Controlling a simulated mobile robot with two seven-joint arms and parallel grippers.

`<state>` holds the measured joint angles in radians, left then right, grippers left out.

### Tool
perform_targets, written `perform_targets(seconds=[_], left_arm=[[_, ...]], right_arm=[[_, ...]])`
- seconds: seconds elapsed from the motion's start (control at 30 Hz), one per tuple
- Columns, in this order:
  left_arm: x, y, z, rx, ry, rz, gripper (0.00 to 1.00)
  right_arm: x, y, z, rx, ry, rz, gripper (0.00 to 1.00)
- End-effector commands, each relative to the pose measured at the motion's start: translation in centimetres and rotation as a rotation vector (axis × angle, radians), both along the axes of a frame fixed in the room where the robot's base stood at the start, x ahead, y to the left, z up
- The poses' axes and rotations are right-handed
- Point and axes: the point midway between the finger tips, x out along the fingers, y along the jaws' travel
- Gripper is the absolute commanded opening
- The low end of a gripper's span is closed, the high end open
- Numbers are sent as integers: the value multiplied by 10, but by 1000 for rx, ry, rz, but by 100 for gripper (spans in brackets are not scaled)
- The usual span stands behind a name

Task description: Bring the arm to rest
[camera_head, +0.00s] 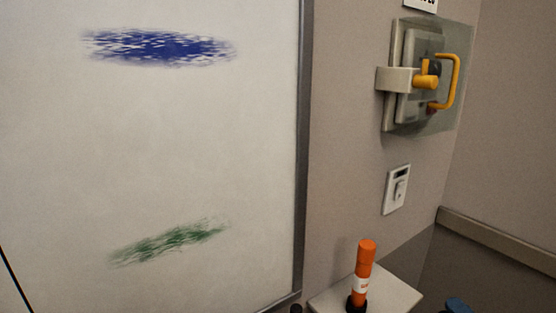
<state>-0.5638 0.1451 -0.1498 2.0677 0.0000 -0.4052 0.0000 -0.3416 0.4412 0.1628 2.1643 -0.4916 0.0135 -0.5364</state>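No gripper shows clearly in the head view, so I cannot see whether either one is open or shut. A thin dark edge at the lower left border is too little to identify. The whiteboard (150,150) fills the left half of the view. It carries a blue scribbled patch (160,47) near the top and a green scribbled patch (168,243) lower down. An orange marker-like stick (365,265) with a white label stands upright in a dark holder on a pale ledge (400,296) at the bottom.
A wall box (408,85) with a yellow handle (456,80) and a clear cover is at the upper right. A white switch plate (397,190) is below it. A blue object (457,306) is cut off at the bottom edge. A corner wall rises at right.

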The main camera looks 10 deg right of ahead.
Motion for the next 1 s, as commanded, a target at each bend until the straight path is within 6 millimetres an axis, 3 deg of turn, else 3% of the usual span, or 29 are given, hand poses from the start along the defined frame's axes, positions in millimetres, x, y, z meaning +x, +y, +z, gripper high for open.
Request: perform_targets(seconds=[0.03,0.2,0.4,0.6,1.0], left_arm=[[0,1,3,1,-2,0,43],[-4,2,3,4,0,1,43],[-6,3,2,6,8,2,43],[-5,3,3,5,4,2,43],[-1,1,6,1,-5,3,43]], right_arm=[[-11,7,-29,164,75,-28,34],[-50,41,-118,692,315,-143,34],[-98,97,-190,1168,528,-287,34],[-123,130,-218,1385,626,-367,34],[-126,133,-221,1409,638,-377,34]])
